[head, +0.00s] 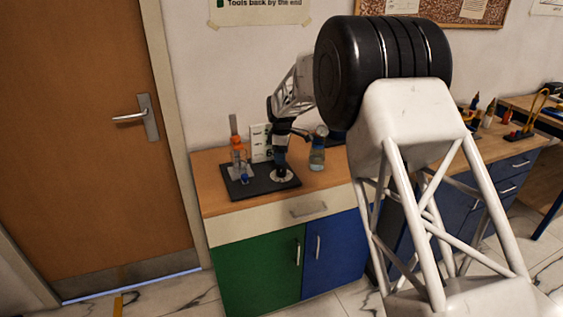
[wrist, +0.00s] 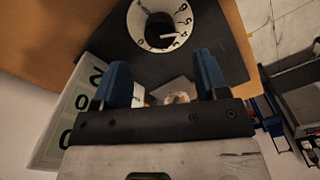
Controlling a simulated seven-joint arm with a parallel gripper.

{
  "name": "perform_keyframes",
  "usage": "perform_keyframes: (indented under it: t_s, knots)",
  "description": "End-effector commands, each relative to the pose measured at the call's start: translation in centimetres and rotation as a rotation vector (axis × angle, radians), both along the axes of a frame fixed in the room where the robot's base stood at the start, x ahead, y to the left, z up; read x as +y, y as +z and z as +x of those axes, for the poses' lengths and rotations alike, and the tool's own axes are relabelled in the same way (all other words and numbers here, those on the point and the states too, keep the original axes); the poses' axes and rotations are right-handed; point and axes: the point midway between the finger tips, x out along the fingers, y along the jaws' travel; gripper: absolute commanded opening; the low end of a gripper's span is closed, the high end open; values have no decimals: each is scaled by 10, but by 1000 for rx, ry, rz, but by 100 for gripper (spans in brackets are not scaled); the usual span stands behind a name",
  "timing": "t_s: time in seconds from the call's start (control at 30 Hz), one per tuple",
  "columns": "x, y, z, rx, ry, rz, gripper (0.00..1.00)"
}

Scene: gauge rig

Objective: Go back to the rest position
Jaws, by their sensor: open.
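My gripper (head: 282,160) is over the black base plate (head: 256,189) of the gauge rig, close above the white dial (head: 284,176). In the wrist view, the blue fingers of my gripper (wrist: 162,72) are spread apart with no object clearly held between them. The numbered dial (wrist: 183,30) with a dark knob (wrist: 160,32) at its centre lies beyond the fingertips, apart from them in the picture. A white panel with large digits (wrist: 80,108) shows at the left, partly hidden by my gripper. A small pale round thing shows between the fingers, unclear.
A glass bottle with bluish liquid (head: 317,150) stands right of my gripper. A white card (head: 261,143) is behind. The wooden counter (head: 222,207) is clear along its front edge.

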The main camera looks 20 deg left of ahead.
Motion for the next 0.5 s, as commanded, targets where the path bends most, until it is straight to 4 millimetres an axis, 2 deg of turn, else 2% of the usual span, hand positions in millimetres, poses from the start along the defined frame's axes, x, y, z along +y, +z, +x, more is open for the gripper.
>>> perform_keyframes:
  t_s: [0.17, 0.5]
  knots:
    - [0, 8, 0, -1, 0, 0, 67]
    - [0, 9, 0, 0, 0, 0, 67]
